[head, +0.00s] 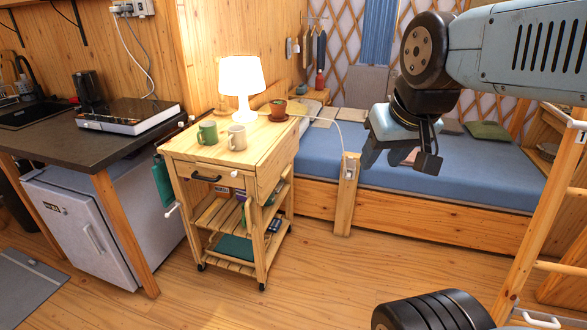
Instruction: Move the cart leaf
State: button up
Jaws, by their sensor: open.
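The wooden cart (187,151) stands on casters left of centre, between the counter and the bed. A wooden panel (276,172), which looks like the cart leaf, hangs down along the cart's right side, just below the top. I cannot see its hinge or support clearly. My gripper (400,161) is open and empty, above the bed and well to the right of the cart, apart from it. Its fingers point down.
A bed (430,208) lies behind. A wooden ladder (536,232) stands at right. The floor (330,275) before the cart is clear.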

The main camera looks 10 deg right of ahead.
aim_at(275, 165)
jog(key=z, duration=0.4)
jog(key=i, duration=1.3)
jog(key=u, duration=0.15)
